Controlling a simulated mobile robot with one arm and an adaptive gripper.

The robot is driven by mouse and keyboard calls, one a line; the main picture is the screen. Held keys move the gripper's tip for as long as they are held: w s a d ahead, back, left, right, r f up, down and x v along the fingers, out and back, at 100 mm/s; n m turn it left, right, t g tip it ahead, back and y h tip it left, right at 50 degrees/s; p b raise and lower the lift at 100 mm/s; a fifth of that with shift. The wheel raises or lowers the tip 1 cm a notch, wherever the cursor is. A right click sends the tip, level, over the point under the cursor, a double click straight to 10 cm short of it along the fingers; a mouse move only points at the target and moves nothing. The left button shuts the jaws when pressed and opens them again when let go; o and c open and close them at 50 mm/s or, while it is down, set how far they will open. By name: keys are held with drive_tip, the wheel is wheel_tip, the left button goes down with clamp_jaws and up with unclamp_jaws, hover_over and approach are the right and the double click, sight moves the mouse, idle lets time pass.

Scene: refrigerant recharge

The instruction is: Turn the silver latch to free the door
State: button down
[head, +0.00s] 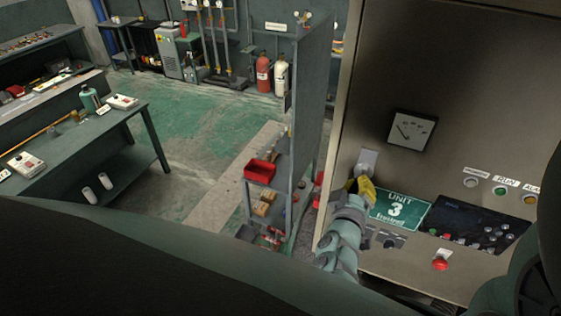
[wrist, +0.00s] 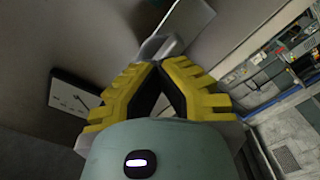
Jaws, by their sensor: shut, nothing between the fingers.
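My gripper (head: 359,183), with yellow fingers, is right below the latch in the head view. In the wrist view, the yellow fingertips (wrist: 158,65) come together just in front of the latch (wrist: 163,44), whose lower part is partly hidden by them. The gripper is shut with nothing between the fingers. I cannot tell whether the fingertips touch the latch. The door appears closed.
A square gauge (head: 412,130) is above right of the latch. The green sign (head: 399,208), a dark control panel (head: 475,222) and a red button (head: 440,260) lie to the right and below. A shelf unit with a red bin (head: 260,171) stands left of the cabinet; open green floor lies beyond.

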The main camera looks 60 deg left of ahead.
drive_tip(key=n, duration=0.4)
idle(0.3)
drive_tip(key=shift+n, duration=0.3)
drive_tip(key=n, duration=0.4)
drive_tip(key=c, duration=1.7)
unclamp_jaws()
drive_tip(key=o, duration=0.6)
